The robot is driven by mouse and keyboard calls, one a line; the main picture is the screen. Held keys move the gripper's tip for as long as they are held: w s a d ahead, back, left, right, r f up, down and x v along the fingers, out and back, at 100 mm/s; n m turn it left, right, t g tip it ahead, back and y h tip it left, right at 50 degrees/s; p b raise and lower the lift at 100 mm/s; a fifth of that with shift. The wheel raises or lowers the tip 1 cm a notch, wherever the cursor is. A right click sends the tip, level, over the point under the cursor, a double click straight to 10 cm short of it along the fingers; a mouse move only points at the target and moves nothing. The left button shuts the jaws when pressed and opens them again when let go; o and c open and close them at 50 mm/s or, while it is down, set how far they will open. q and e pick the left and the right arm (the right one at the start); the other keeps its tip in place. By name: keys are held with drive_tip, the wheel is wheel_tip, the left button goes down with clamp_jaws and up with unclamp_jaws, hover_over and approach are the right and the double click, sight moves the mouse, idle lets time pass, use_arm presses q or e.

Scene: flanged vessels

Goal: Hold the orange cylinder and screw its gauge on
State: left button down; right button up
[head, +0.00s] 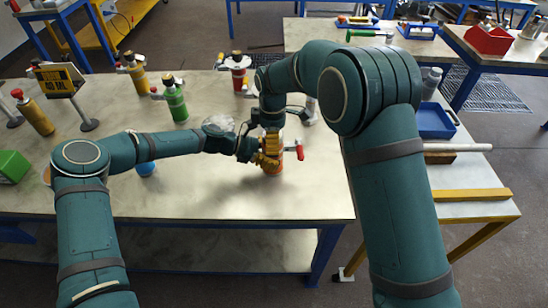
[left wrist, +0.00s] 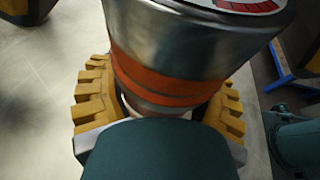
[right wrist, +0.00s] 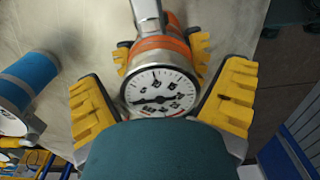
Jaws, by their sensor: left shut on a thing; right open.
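The orange cylinder (head: 272,171) stands on the near part of the metal table, with a red-handled side valve (head: 299,150). My left gripper (head: 267,155) is shut around it from the left; its yellow fingers flank the orange band (left wrist: 165,85) in the left wrist view. The gauge (right wrist: 160,92), a round white dial with black marks, sits at the cylinder's top metal end. My right gripper (right wrist: 163,78) is open above, its yellow fingers either side of the gauge and apart from it. I cannot tell how tightly the gauge is seated.
Green (head: 173,101), yellow (head: 138,75) and red (head: 237,72) vessels stand farther back. A sign on a stand (head: 60,80) is at the left. A blue cylinder (right wrist: 25,85) stands close by. A blue tray (head: 435,120) lies on the right side table. The table's front is clear.

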drive_tip(key=c, duration=1.3)
drive_tip(key=m, duration=0.9)
drive_tip(key=shift+m, duration=0.4)
drive_tip(key=o, duration=1.4)
